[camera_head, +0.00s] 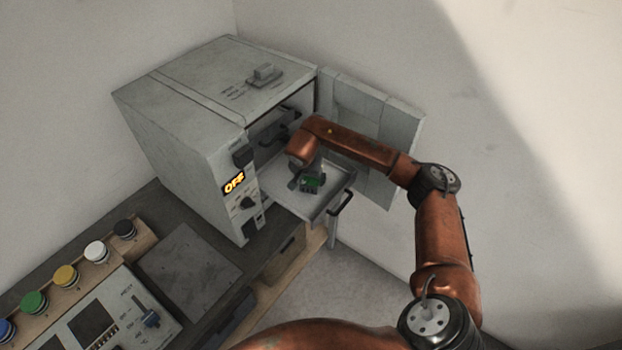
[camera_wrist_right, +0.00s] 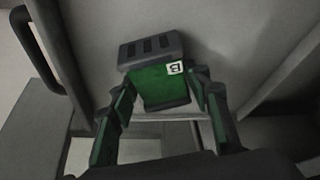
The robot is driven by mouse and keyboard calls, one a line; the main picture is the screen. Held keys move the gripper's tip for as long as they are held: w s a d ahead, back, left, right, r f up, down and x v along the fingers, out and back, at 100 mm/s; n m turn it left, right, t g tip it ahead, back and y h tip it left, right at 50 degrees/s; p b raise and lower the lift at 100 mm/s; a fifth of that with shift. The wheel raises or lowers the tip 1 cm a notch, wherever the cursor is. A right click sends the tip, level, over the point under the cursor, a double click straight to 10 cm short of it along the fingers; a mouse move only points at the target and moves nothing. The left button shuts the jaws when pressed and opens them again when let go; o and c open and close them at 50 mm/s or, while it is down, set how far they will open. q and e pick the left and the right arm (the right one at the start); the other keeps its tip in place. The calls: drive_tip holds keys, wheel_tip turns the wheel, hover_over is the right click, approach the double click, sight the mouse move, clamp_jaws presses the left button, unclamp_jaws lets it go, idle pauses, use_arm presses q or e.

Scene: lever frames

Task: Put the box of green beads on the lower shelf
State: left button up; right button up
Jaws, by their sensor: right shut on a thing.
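The box of green beads (camera_head: 313,183) is small, with a dark slotted top and a white "B" label. In the right wrist view the box (camera_wrist_right: 160,88) sits between the two fingertips of my right gripper (camera_head: 307,178), which is shut on it. The box is over the pulled-out lower shelf (camera_head: 309,206), a grey tray with a dark front handle. I cannot tell whether its base touches the tray. My left gripper is not in view.
The grey oven (camera_head: 185,110) shows "OFF" and its door (camera_head: 375,125) stands open on the right. Dark handles (camera_head: 289,112) show inside, above the tray.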

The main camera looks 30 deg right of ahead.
drive_tip(key=shift+f, duration=0.15)
drive_tip(key=o, duration=1.3)
drive_tip(key=shift+c, duration=0.2)
drive_tip(key=shift+a+r, duration=0.1)
drive_tip(key=shift+r, duration=0.3)
drive_tip(key=v, duration=1.1)
drive_tip(key=shift+s+r, duration=0.15)
drive_tip(key=shift+r, duration=0.05)
